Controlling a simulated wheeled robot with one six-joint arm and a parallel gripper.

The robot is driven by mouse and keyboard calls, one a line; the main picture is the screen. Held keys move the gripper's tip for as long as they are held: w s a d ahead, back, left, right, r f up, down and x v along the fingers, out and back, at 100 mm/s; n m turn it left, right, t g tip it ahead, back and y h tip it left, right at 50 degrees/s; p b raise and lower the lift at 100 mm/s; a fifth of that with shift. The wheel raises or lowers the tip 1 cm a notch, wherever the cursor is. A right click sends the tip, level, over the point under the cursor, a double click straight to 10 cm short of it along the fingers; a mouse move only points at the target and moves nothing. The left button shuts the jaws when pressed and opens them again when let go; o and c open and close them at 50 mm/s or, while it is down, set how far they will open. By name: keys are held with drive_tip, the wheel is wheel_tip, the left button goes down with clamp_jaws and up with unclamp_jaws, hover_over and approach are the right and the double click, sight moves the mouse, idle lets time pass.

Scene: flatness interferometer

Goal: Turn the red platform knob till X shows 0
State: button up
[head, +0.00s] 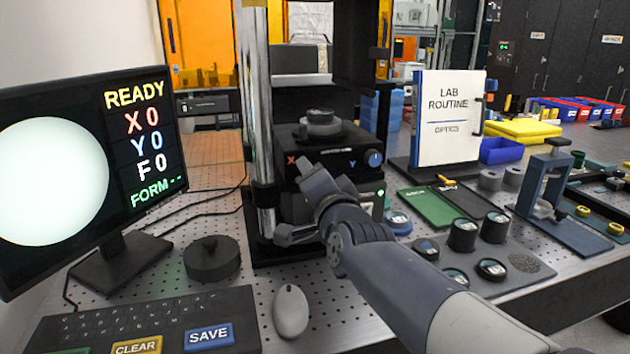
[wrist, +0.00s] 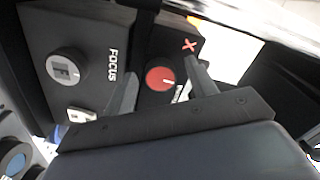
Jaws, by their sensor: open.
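The red platform knob (wrist: 160,78) shows in the wrist view beside a red X mark, with a white pointer line on its face. My gripper (wrist: 161,72) is open, with one finger on each side of the knob. I cannot tell whether the fingers touch it. In the head view my gripper and wrist cover the red knob at the front of the interferometer (head: 335,160). The monitor (head: 145,150) reads READY, X 0, Y 0, F 0 and FORM with dashes, beside a plain pale disc.
A blue Y knob (head: 375,159) is right of my gripper. A grey focus knob (wrist: 67,68) sits near my fingers in the wrist view. A round black weight-like object (head: 211,258), a mouse (head: 291,311) and a keyboard (head: 150,325) lie in front. Optics stand at right.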

drive_tip(key=p+v, duration=0.3)
drive_tip(key=v, duration=0.7)
drive_tip(key=shift+s, duration=0.4)
drive_tip(key=shift+d, duration=0.1)
idle(1.3)
drive_tip(key=b+x, duration=0.3)
drive_tip(key=x, duration=0.8)
drive_tip(key=shift+s+d, duration=0.1)
